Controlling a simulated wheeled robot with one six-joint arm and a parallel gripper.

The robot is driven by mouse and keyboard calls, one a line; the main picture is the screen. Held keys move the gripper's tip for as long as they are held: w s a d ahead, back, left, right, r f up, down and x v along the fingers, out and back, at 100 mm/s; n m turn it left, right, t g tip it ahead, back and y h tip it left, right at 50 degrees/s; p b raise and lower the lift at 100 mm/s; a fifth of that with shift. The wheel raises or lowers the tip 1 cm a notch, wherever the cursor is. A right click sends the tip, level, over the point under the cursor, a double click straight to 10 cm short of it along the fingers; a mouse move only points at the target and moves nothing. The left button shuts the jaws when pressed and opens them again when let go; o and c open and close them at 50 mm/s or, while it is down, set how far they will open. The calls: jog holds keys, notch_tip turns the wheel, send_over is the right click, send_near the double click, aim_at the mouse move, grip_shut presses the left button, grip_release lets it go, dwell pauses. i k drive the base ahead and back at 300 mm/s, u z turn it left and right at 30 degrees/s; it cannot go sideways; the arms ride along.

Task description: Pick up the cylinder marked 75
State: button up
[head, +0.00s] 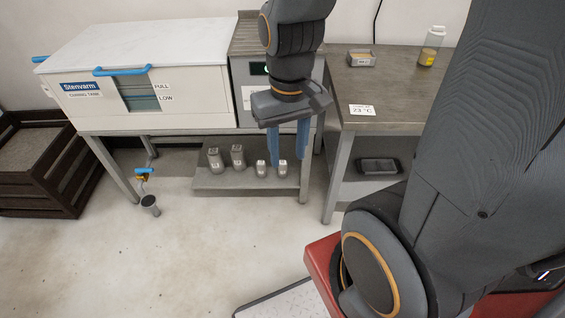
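Several grey cylinders stand upright on the low shelf (240,185) under the bench. Two larger ones stand at left, a leftmost cylinder (215,161) and a second cylinder (238,158). Two smaller ones stand at right, one cylinder (261,169) and a rightmost cylinder (283,168). Their markings are too small to read, so I cannot tell which is 75. My gripper (287,159) points down with its two blue fingers apart and nothing visibly between them. In the picture its fingertips are around the rightmost cylinder's top; I cannot tell the depth or any contact.
The white curing tank (150,50) stands above the shelf. A bench leg (306,165) stands just right of the cylinders. The right table (385,90) holds a small metal mould (361,58) and a bottle (431,47); a dark tray (379,166) lies below.

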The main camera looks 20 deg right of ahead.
aim_at(260, 164)
jog(key=z, duration=0.05)
jog(key=k, duration=1.15)
jog(key=u, duration=1.2)
jog(key=i, duration=1.2)
jog(key=z, duration=0.75)
jog(key=i, duration=0.5)
jog(key=z, duration=0.6)
